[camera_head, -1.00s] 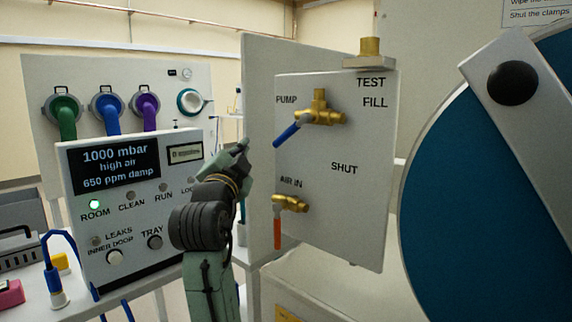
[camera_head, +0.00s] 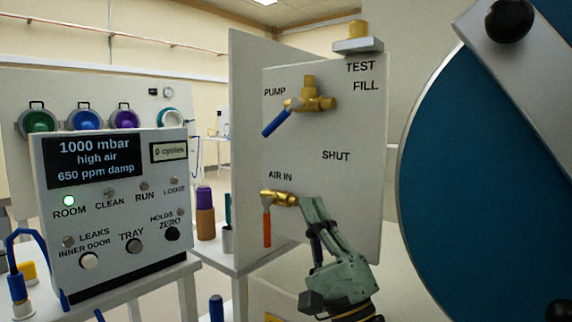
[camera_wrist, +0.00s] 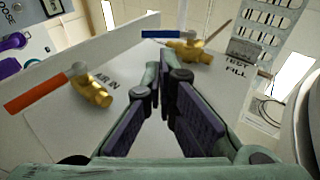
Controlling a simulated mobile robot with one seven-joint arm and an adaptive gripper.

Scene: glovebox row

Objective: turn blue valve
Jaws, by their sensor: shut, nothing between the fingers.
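The blue valve handle (camera_head: 275,122) hangs down and left from its brass body (camera_head: 318,103) on the upper part of the white panel (camera_head: 350,190), by the PUMP label. In the wrist view the blue handle (camera_wrist: 164,34) shows near the top, beyond my fingers. The red-handled AIR IN valve (camera_head: 267,226) is below it, its handle straight down; it also shows at the left in the wrist view (camera_wrist: 40,92). My gripper (camera_head: 308,204) is shut and empty in front of the panel, right beside the AIR IN brass body, below the blue valve. Whether it touches that body I cannot tell.
A control box (camera_head: 110,200) with a display reading 1000 mbar stands at the left. A large blue round door (camera_head: 480,190) with a grey bar fills the right. Clear panel face lies between the two valves, around the SHUT label.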

